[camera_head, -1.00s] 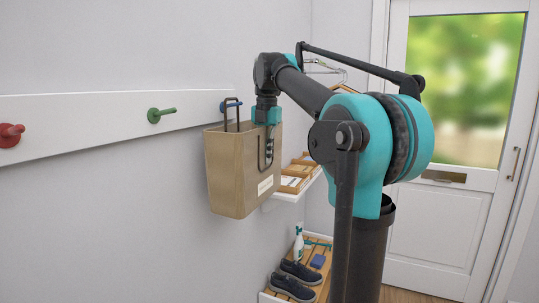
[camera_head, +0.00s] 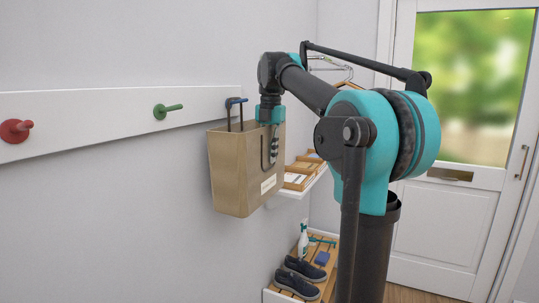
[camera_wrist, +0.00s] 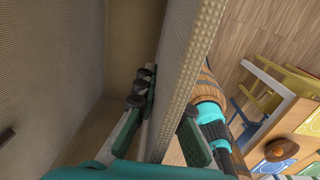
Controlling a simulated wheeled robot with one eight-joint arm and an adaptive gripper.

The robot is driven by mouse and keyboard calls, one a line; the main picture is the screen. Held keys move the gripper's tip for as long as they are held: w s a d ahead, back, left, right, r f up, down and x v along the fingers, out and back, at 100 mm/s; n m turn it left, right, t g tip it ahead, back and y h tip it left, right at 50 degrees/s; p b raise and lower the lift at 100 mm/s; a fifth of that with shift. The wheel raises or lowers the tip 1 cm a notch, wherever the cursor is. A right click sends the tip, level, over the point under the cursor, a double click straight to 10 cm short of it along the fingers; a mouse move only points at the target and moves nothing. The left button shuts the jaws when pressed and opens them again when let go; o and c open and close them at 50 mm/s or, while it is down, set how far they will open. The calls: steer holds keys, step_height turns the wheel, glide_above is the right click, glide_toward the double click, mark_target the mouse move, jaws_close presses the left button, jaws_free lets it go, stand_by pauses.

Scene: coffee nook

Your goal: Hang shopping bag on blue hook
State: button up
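The tan shopping bag (camera_head: 232,172) hangs upright off the floor, close to the wall board. Its rear dark handle (camera_head: 229,115) stands up at the blue hook (camera_head: 236,100). The loop's top is level with the hook and seems to lie over it; whether it bears weight I cannot tell. My gripper (camera_head: 271,128) is at the bag's top right rim, pointing down. In the wrist view my gripper (camera_wrist: 168,112) has one finger inside the bag and one outside, closed on its wall (camera_wrist: 180,75). The front handle (camera_head: 264,152) is beside my fingers, partly hidden.
The white wall board (camera_head: 90,114) also bears a green hook (camera_head: 166,111) and a red hook (camera_head: 15,130). A white shelf with wooden trays (camera_head: 300,178) is just right of the bag. Below is a rack with shoes (camera_head: 298,279) and a spray bottle (camera_head: 303,240).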

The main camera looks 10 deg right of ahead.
steer(key=o, duration=0.3)
steer(key=shift+o, duration=0.2)
